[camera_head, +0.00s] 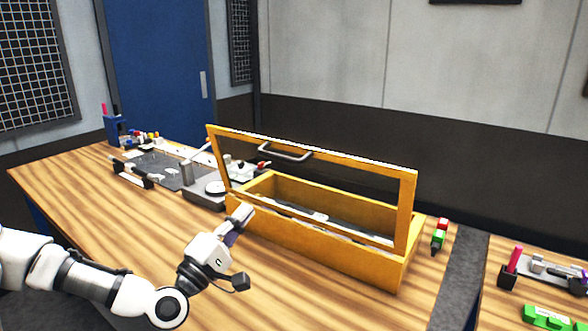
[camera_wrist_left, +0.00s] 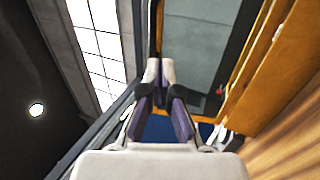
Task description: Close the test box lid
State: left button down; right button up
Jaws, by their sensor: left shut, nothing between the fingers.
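The test box (camera_head: 330,245) is a long yellow box on the wooden bench. Its lid (camera_head: 407,205) is a yellow frame around a clear pane and stands raised, so the box is open. A grey handle (camera_head: 285,151) is on the lid's top bar. The box interior shows through the pane. My left gripper (camera_head: 243,213) is shut and empty, close to the near left end of the box; I cannot tell whether it touches. In the left wrist view its fingertips (camera_wrist_left: 159,72) are together, with yellow framing (camera_wrist_left: 275,75) at the right. My right gripper is out of view.
A grey device (camera_head: 205,188) stands left of the box. A dark mat (camera_head: 160,170) and a blue holder (camera_head: 114,128) are further left. Red and green blocks (camera_head: 440,235) lie right of the box. The bench front (camera_head: 110,225) is clear.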

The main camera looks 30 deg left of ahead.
pick_arm(q)
jog(key=s+r, duration=0.1)
send_near(284, 160)
jog(key=p+x, duration=0.2)
jog(key=x, duration=0.5)
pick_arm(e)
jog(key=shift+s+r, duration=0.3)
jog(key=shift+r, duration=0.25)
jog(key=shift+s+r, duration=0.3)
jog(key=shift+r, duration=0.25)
pick_arm(q)
jog(key=shift+w, duration=0.1)
